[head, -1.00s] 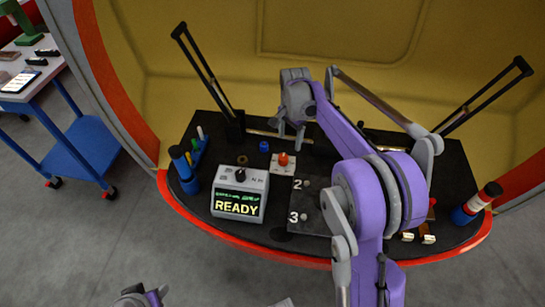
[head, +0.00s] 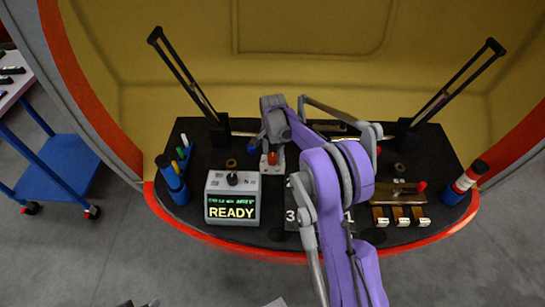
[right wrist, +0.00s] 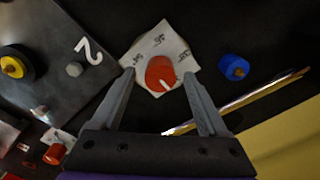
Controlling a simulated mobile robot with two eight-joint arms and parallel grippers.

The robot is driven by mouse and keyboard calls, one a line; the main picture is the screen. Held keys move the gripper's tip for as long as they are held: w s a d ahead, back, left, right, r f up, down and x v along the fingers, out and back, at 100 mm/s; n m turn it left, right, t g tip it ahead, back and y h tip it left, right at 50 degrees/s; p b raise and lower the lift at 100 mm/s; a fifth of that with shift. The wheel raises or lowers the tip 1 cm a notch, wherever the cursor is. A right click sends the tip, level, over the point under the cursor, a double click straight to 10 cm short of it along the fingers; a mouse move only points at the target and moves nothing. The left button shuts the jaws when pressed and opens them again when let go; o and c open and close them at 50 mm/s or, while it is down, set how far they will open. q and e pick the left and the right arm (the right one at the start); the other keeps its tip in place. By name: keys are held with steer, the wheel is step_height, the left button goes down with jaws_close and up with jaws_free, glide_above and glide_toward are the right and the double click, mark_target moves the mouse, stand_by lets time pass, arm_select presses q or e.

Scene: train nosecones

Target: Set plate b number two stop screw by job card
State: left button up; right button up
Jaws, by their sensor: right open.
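A dark grey plate with a white 2 shows in the right wrist view (right wrist: 45,35), with a small grey hex screw (right wrist: 74,69) beside the number. In the head view my right arm hides much of the plate; a 3 and a 1 show. An orange-red knob with a white pointer line (right wrist: 160,72) sits on a white marked label (right wrist: 143,50). My right gripper (right wrist: 160,78) is open, its fingertips on either side of this knob; contact cannot be told. In the head view the right gripper (head: 275,140) is above the knob (head: 272,158). My left gripper is not recognisable.
A grey box (head: 232,198) reads READY. A blue knob (right wrist: 234,67) is right of the label in the right wrist view. Brass blocks (head: 400,215) and a red-handled tool stand at right. Blue cylinders (head: 173,180) stand at left. Black posts rise at the back.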

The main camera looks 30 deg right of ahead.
steer(key=shift+f, duration=0.7)
jaws_close()
